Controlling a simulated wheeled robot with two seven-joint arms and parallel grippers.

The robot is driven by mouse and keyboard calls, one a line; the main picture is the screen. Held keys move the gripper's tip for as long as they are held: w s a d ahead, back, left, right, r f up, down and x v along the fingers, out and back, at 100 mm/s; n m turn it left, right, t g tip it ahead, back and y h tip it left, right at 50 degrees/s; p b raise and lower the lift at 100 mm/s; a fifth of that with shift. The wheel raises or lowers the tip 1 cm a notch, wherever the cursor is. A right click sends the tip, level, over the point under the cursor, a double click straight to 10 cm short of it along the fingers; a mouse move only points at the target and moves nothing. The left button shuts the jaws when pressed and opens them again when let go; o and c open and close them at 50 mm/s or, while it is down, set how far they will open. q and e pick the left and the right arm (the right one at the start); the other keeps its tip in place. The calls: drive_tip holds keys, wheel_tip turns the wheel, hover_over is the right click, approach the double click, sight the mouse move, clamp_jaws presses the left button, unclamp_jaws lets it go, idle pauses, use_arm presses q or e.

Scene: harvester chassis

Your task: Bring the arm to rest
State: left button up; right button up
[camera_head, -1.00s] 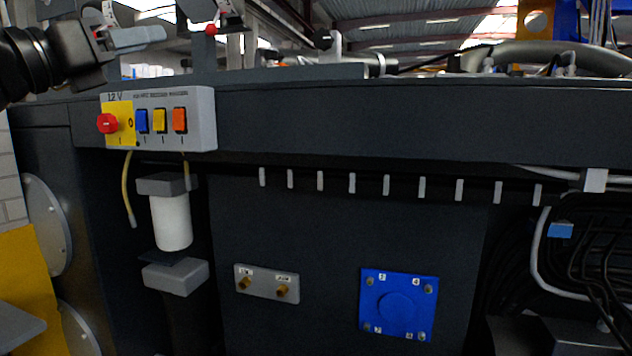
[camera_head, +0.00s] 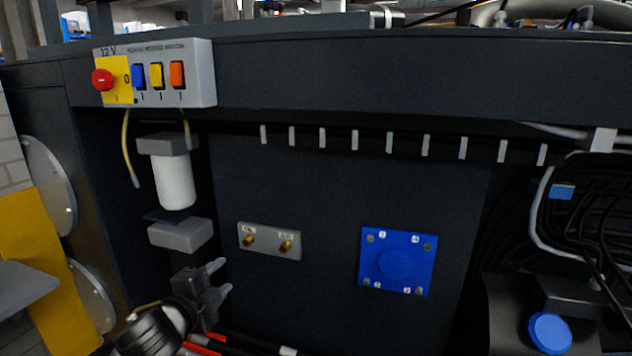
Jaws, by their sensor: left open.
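My left gripper (camera_head: 221,279) is low in the head view, left of centre. Its two grey fingers point right and are apart with nothing between them. The black wrist (camera_head: 150,331) of my left arm is at the bottom edge. The gripper appears below the grey bracket (camera_head: 181,236) under the white filter (camera_head: 174,184), in front of the dark chassis (camera_head: 330,190). I cannot tell whether it touches anything. My right gripper is not in view.
A switch box (camera_head: 200,84) with a red knob and coloured switches is at the upper left. A fitting plate (camera_head: 268,243) and a blue plate (camera_head: 395,245) are on the panel. Black cables (camera_head: 590,215) hang at the right. Red-marked hoses (camera_head: 200,345) run near my wrist.

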use_arm(q)
drive_tip(key=s+a+f+n+g+y, duration=0.1)
drive_tip(key=s+f+n+g, duration=0.1)
drive_tip(key=s+f+n, duration=0.5)
drive_tip(key=s+a+f+n+g+y, duration=0.1)
drive_tip(key=s+f+g, duration=0.35)
drive_tip(key=f, duration=0.75)
drive_tip(key=s+a+f+n+g, duration=0.1)
drive_tip(key=s+f+n+g, duration=0.2)
drive_tip(key=s, duration=0.5)
drive_tip(key=s+a+f+n+g+y, duration=0.1)
drive_tip(key=s+f+n, duration=0.1)
drive_tip(key=s+f, duration=0.45)
drive_tip(key=s+a+f+n+g, duration=0.1)
drive_tip(key=s+f+n+g, duration=0.15)
drive_tip(key=s, duration=0.75)
wheel_tip(320, 180, down, 27)
drive_tip(key=s, duration=0.2)
drive_tip(key=s+a+f+g, duration=0.1)
drive_tip(key=s+a+f, duration=0.1)
drive_tip(key=s+f, duration=1.2)
drive_tip(key=shift+s+a+f+g+y, duration=0.15)
drive_tip(key=shift+s+f+g+y, duration=0.15)
drive_tip(key=shift+s, duration=0.35)
